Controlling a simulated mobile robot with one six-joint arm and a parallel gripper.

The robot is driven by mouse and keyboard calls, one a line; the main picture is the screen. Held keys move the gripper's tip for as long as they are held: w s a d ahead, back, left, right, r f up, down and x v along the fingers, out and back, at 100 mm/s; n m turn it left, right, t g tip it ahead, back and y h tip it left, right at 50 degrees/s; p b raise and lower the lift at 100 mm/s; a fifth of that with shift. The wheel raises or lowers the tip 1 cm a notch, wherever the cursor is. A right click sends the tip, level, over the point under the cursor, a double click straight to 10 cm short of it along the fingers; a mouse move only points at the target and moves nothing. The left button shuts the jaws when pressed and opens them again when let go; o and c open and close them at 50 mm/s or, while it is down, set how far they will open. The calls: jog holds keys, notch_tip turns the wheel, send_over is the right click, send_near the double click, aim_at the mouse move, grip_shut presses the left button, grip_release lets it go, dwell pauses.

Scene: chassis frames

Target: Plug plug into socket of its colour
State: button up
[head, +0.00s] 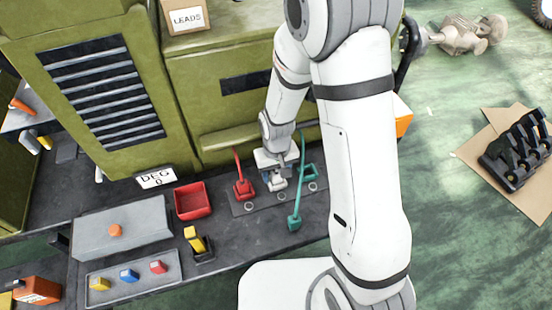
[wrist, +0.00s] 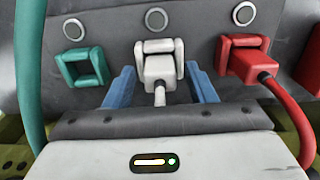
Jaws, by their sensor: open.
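My gripper (wrist: 162,90) is open, its two blue fingers on either side of a white plug (wrist: 160,70). This plug sits at the white socket frame (wrist: 153,47), its cord running toward my gripper; the head view also shows the white plug (head: 277,184). A red plug (wrist: 250,68) sits at the red socket frame (wrist: 237,42), and the red plug also shows in the head view (head: 243,189). A teal square socket (wrist: 84,68) looks empty. A teal plug (head: 294,222) on a teal cord (head: 300,175) lies near the bench's front edge.
Round studs (wrist: 157,18) line the socket panel. A red bin (head: 193,201), a yellow-and-black item (head: 196,243) and a tray (head: 132,290) with coloured blocks stand to the left on the bench (head: 230,250). A green cabinet (head: 215,100) rises behind.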

aim_at(277, 173)
notch_tip(277, 173, up, 12)
jog(key=b, duration=0.1)
jog(key=s+d+r+m+t, duration=0.3)
jog(key=s+d+r, duration=0.9)
jog(key=shift+s+d+r, duration=0.2)
jog(key=shift+s+r, duration=0.1)
jog(key=shift+r, duration=0.05)
